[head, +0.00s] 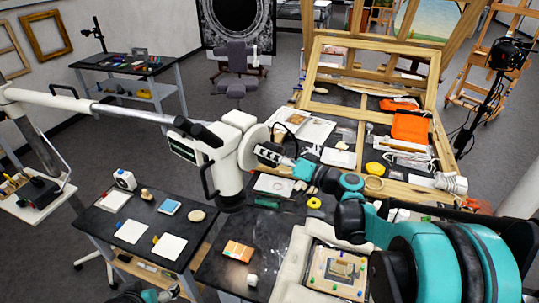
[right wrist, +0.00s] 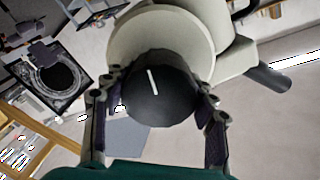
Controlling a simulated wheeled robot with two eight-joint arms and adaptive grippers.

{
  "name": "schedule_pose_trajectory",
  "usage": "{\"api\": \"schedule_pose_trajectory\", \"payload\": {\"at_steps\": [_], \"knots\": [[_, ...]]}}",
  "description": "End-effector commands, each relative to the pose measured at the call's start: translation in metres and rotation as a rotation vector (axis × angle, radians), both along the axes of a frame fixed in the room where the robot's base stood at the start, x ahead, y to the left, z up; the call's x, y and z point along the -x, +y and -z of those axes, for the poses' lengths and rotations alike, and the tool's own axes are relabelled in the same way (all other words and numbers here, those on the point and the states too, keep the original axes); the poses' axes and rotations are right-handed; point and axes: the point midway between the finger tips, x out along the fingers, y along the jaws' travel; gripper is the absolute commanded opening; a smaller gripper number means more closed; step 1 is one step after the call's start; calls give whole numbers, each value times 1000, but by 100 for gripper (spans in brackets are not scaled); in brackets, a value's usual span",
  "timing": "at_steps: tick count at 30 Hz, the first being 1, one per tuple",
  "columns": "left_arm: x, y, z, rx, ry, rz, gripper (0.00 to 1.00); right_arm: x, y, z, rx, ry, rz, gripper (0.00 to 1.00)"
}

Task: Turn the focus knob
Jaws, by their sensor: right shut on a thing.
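The focus knob (right wrist: 158,92) is black with a white line on its face, tilted slightly from upright in the right wrist view. It sits on a round cream hub (right wrist: 160,35) on the side of the white microscope head (head: 232,150). My right gripper (right wrist: 158,100) is shut on the knob, one finger at each side. In the head view my right gripper (head: 269,153) reaches the hub from the right and mostly hides the knob. Part of my left arm, teal and black, shows at the bottom edge of the head view; its fingers cannot be made out.
The microscope hangs on a long white boom (head: 90,105) from the left. Below are a dark table (head: 130,218) with white cards and a framed piece (head: 335,270) on a pale support. A cluttered bench with a wooden easel frame (head: 310,75) stands behind my right arm.

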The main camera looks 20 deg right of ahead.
Motion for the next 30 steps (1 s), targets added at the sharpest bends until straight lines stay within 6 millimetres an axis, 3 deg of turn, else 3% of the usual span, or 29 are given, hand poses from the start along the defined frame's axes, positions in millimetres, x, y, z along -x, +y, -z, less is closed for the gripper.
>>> {"api": "schedule_pose_trajectory", "payload": {"at_steps": [5, 6, 8, 20, 30], "knots": [[0, 0, 0, 0, 0, 0, 78, 0, 0, 0, 0, -1, -1, 28], [0, 0, 0, 0, 0, 0, 78, 0, 0, 0, 0, -1, -1, 62], [0, 0, 0, 0, 0, 0, 78, 0, 0, 0, 0, -1, -1, 78], [0, 0, 0, 0, 0, 0, 78, 4, -4, 0, 1, -1, 1, 78], [0, 0, 0, 0, 0, 0, 78, 55, -48, 0, 1, 0, 6, 78]]}}
